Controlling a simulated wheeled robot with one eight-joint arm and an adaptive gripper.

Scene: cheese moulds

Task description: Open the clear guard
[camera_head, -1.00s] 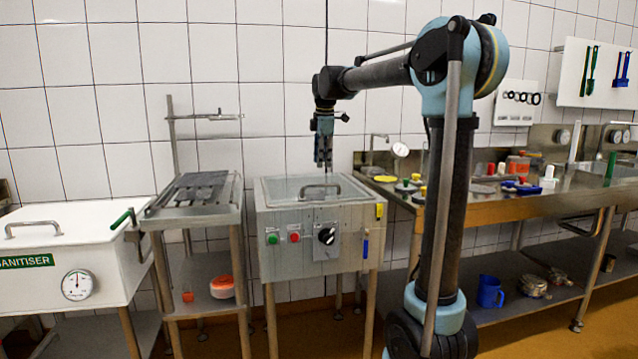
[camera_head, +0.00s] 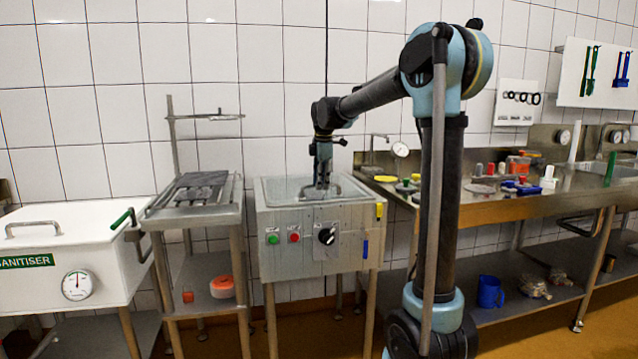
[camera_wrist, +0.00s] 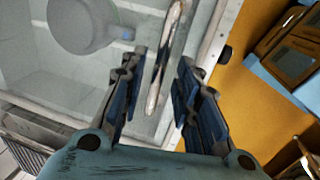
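The clear guard (camera_head: 283,190) lies flat and closed over the top of a metal machine. It also shows in the wrist view (camera_wrist: 55,85) as a see-through panel. Its grey bar handle (camera_wrist: 168,50) runs between the two fingers of my gripper in the wrist view. My gripper (camera_wrist: 160,78) is open, with a gap on both sides of the bar. In the head view my gripper (camera_head: 322,184) points down at the handle and hides part of it. I cannot tell how far the fingertips reach around the bar.
The machine's front (camera_head: 292,255) has green and red buttons and a black knob. A draining stand (camera_head: 198,212) and white sanitiser tank (camera_head: 70,285) stand to the left. A steel bench (camera_head: 490,208) with small items is to the right. A tiled wall is close behind.

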